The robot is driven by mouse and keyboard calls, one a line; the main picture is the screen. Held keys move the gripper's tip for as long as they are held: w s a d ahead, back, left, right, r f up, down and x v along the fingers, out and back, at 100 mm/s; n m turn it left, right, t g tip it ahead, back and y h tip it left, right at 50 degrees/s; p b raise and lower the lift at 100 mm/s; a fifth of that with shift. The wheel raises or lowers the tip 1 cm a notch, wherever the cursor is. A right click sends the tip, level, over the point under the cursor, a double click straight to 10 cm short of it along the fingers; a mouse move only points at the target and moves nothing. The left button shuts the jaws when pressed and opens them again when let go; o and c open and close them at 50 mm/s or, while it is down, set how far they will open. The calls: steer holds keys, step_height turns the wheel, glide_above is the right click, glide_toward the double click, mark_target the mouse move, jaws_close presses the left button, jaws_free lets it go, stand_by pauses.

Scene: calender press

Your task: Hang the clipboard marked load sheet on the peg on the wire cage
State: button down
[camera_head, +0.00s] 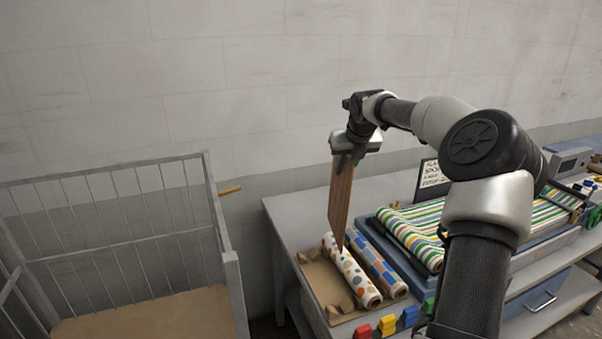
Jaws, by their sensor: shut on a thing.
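My gripper (345,158) is shut on the top of a brown wooden board, the clipboard (341,200). The clipboard hangs down nearly upright, turned at a steep angle to the camera. No load sheet marking shows on the face I see. Its lower end is in front of the patterned rolls; whether it touches them I cannot tell. The wire cage (120,169) stands at the left. A wooden peg (230,190) sticks out to the right from near the top of its right corner post. The peg is bare. The gripper and clipboard are right of the peg.
A grey table (285,213) holds a brown tray with a spotted roll (350,272) and a blue patterned roll (377,264). Striped fabric (415,235) lies on a blue machine. A black-framed sign (432,179) stands behind. Bare wall shows between cage and clipboard.

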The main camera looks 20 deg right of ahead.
steer(key=a+f+n+g, duration=0.1)
steer(key=a+f, duration=0.2)
steer(key=a, duration=1.3)
steer(key=s+a+f+n+g+y+b, duration=0.1)
steer(key=a+f, duration=0.3)
steer(key=a, duration=1.2)
steer(key=shift+s+a+n, duration=0.15)
steer(key=shift+a+n, duration=0.25)
steer(key=shift+n, duration=0.1)
